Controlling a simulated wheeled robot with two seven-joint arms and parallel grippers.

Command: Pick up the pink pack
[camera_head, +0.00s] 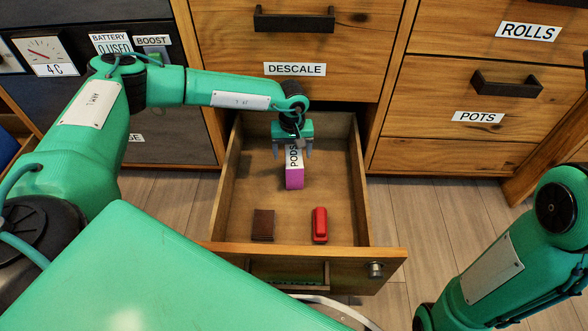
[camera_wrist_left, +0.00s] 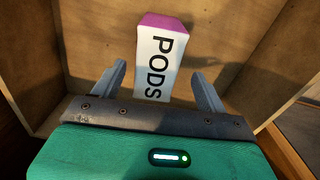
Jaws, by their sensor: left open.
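The pink pack (camera_head: 294,178) is a pink and white box marked PODS, standing in the open drawer (camera_head: 230,190) towards its back. In the left wrist view the pack (camera_wrist_left: 162,60) shows its white face with the lettering and its pink end. My left gripper (camera_head: 292,150) is over the back of the drawer at the white part of the pack. In the left wrist view its two fingers (camera_wrist_left: 160,88) are apart, one on each side of the pack, with gaps between. The lower end of the pack is hidden behind the gripper body. My right arm shows at the right, but its gripper is not visible.
A dark brown block (camera_head: 263,225) and a red object (camera_head: 320,225) lie near the drawer's front. Bare drawer floor lies between the pack and the front objects.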

